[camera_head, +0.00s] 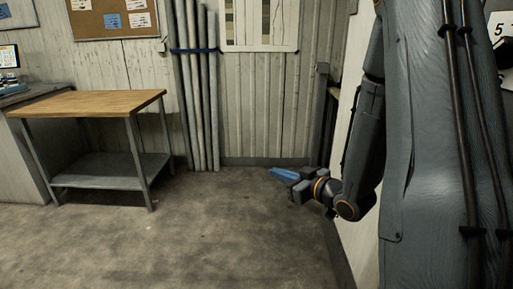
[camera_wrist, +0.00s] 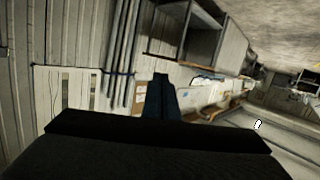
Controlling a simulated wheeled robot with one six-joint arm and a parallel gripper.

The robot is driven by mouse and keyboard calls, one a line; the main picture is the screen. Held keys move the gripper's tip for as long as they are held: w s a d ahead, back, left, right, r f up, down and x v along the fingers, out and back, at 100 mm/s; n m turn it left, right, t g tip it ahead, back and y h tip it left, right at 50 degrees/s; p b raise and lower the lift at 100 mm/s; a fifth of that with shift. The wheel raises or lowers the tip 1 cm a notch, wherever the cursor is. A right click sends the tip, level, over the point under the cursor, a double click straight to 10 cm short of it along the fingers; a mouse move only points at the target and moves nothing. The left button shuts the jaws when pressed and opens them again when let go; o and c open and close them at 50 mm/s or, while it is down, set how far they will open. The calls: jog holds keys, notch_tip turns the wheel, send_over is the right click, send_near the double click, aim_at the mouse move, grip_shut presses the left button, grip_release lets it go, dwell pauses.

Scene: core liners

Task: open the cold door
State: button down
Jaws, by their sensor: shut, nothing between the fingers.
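No door that I can identify as the cold door shows in either view. A pale upright panel (camera_head: 365,235) stands at the right, largely hidden behind my arm; I cannot tell whether it is a wall or a door, and I see no handle on it. My gripper (camera_head: 281,173) has blue fingers and points left, held in the air above the floor in front of the back wall. Its fingers (camera_wrist: 160,88) also show in the wrist view. They are shut and empty, touching nothing that I can see.
A wood-topped table (camera_head: 95,103) with a lower shelf stands at the left. Several long grey tubes (camera_head: 197,100) lean on the back wall, held by a blue strap. A chart (camera_head: 261,25) and a cork board (camera_head: 110,18) hang there. The middle floor is clear.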

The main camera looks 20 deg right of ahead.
jog(key=w+a+r+t+y, duration=0.1)
jog(key=w+a, duration=0.1)
jog(key=w, duration=0.3)
jog(key=w+a+r+t+p, duration=0.1)
jog(key=w+a, duration=0.1)
jog(key=w, duration=0.3)
jog(key=shift+w+a+r+y, duration=0.2)
jog(key=shift+a+r+y, duration=0.1)
jog(key=shift+r+y, duration=0.1)
dwell(0.3)
jog(key=shift+d, duration=0.15)
dwell(1.2)
